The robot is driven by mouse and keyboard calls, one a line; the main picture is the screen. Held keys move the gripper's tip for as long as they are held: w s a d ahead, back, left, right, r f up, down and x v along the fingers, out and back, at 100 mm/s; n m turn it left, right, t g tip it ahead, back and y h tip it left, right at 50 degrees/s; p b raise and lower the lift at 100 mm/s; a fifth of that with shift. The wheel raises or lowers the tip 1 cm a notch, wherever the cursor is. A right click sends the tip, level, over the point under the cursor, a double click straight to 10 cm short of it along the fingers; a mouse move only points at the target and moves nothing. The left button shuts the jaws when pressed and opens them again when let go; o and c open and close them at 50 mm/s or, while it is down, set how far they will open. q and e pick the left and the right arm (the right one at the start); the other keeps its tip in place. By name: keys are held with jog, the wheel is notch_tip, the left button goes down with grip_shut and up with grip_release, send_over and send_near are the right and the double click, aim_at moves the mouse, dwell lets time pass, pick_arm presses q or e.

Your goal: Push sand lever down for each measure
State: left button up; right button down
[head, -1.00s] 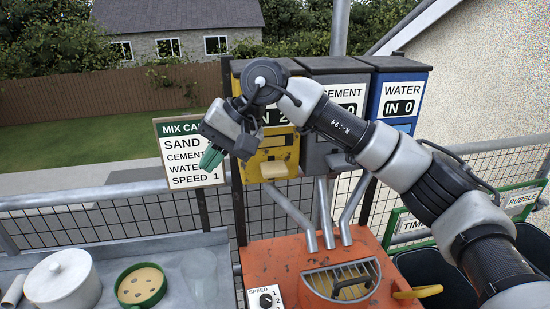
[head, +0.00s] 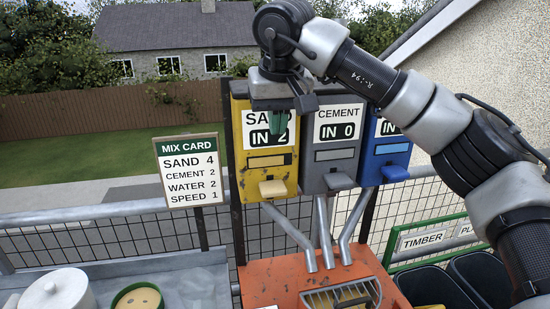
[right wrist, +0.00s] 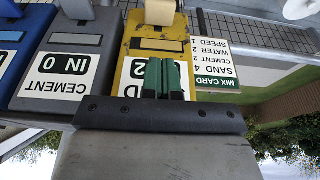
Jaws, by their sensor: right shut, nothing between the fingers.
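The yellow sand dispenser (head: 283,162) has a counter reading IN 2 and a pale lever (head: 272,188) low on its front. The lever also shows in the right wrist view (right wrist: 160,12). My right gripper (head: 276,134) is shut and empty, its green fingers pointing down in front of the sand label, above the lever. In the right wrist view the closed fingers (right wrist: 166,78) cover part of the upside-down sand label. The mix card (head: 190,172) reads sand 4, cement 2, water 2, speed 1. My left gripper is not in view.
The grey cement dispenser (head: 334,152) reads IN 0 and has its own lever (head: 339,181). The blue water dispenser (head: 387,150) is partly behind my right arm. Metal chutes lead down to the orange mixer (head: 265,282). A white pot (head: 55,292) and green-rimmed bowl (head: 138,299) stand at lower left.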

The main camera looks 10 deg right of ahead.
aim_at(274, 191)
jog(key=p+x, duration=0.1)
jog(key=x, duration=0.3)
jog(key=p+x, duration=0.2)
jog(key=x, duration=0.2)
jog(key=s+p+x, duration=0.1)
jog(key=x, duration=0.4)
jog(key=shift+f, duration=0.4)
jog(key=shift+f, duration=0.1)
notch_tip(274, 191, down, 4)
jog(key=b, duration=0.3)
jog(key=shift+s+r, duration=0.1)
jog(key=shift+r, duration=0.1)
jog(key=shift+r, duration=0.35)
jog(key=b+v, duration=0.2)
jog(key=v, duration=0.8)
jog(key=shift+r+b, duration=0.3)
